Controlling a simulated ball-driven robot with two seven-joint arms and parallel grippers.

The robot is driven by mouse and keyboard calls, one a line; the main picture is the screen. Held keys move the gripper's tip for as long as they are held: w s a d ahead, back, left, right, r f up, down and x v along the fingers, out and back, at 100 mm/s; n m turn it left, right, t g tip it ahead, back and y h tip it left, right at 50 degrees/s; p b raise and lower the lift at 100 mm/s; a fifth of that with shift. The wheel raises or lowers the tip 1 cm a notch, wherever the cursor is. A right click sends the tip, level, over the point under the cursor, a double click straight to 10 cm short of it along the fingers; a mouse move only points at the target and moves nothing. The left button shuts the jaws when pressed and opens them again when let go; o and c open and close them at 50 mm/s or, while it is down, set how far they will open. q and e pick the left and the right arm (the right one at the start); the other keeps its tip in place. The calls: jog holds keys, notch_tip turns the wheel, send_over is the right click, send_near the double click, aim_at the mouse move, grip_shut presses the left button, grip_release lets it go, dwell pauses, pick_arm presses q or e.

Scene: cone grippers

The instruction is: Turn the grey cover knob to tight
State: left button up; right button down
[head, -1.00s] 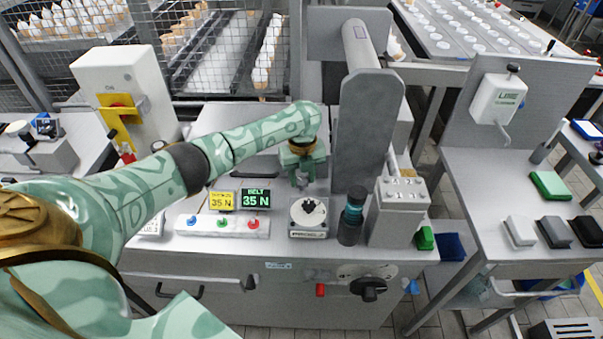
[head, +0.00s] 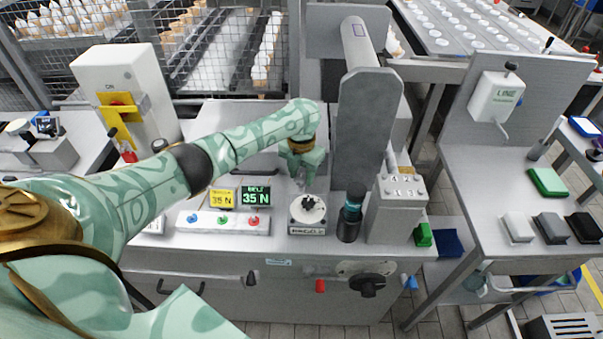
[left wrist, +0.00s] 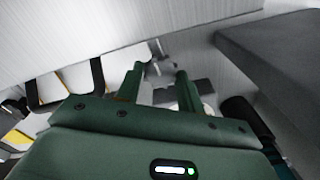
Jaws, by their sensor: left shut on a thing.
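My left gripper (head: 303,172) reaches down over the grey machine top, left of the tall grey guard. In the left wrist view its two green fingers (left wrist: 159,74) are shut on a small grey knob (left wrist: 158,66), taken to be the grey cover knob. The knob stands between the fingertips. In the head view the fingers mostly hide it, and I cannot read any tight mark. My right gripper is not in view.
A white block with a black-topped dial (head: 308,212) and a dark cylinder with a teal band (head: 350,215) stand just in front. The tall grey guard (head: 365,130) rises close on the right.

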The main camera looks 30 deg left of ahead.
aim_at(301, 178)
pick_arm(q)
jog(key=shift+f+m, duration=0.1)
jog(key=shift+m, duration=0.5)
jog(key=o, duration=1)
notch_tip(301, 178, up, 16)
jog(key=p, duration=0.6)
jog(key=shift+r+p, duration=0.2)
jog(key=shift+p, duration=0.1)
jog(key=shift+s+f, duration=0.1)
